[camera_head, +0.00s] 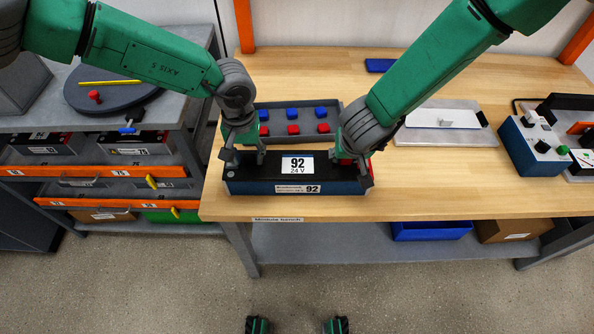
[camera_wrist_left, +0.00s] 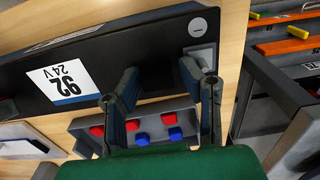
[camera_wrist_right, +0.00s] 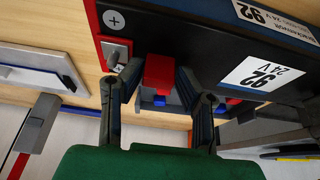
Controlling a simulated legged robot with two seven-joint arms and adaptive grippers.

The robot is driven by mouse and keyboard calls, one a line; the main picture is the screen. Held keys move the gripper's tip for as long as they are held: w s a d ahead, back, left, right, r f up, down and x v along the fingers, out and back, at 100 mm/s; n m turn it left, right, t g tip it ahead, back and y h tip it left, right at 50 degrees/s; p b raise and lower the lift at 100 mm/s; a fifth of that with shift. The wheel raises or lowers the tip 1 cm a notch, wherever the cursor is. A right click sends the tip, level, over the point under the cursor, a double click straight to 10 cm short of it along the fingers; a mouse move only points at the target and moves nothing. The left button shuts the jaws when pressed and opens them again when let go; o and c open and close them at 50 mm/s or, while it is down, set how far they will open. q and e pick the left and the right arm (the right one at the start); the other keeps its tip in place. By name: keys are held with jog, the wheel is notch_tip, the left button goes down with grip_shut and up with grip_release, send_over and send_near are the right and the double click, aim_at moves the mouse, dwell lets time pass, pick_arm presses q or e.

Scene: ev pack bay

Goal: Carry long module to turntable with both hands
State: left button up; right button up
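The long module (camera_head: 262,185), a black-topped block with blue sides and a "92 24 V" label, lies on the wooden bench near its front edge. My left gripper (camera_head: 243,156) is over the module's left end, its fingers apart near the minus terminal (camera_wrist_left: 198,27). My right gripper (camera_head: 356,170) is at the right end, near the plus terminal (camera_wrist_right: 114,19). Its fingers are apart, with a red block (camera_wrist_right: 158,78) visible between them and gaps on both sides. I cannot tell whether either gripper touches the module. The turntable (camera_head: 112,92), a dark disc, is on the grey cart at left.
A grey tray (camera_head: 335,108) of red and blue caps sits right behind the module. A white-handled plate (camera_head: 450,136) and a blue-white control box (camera_head: 533,148) stand to the right. A yellow rod (camera_head: 110,83) and a red knob (camera_head: 95,96) are on the turntable.

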pick_arm(q)
jog(key=shift+d, duration=0.1)
grip_shut()
pick_arm(e)
grip_shut()
pick_arm(q)
jog(key=shift+w+r, duration=0.1)
jog(key=shift+r, duration=0.1)
pick_arm(e)
jog(key=shift+w+r, duration=0.1)
jog(key=shift+r, duration=0.05)
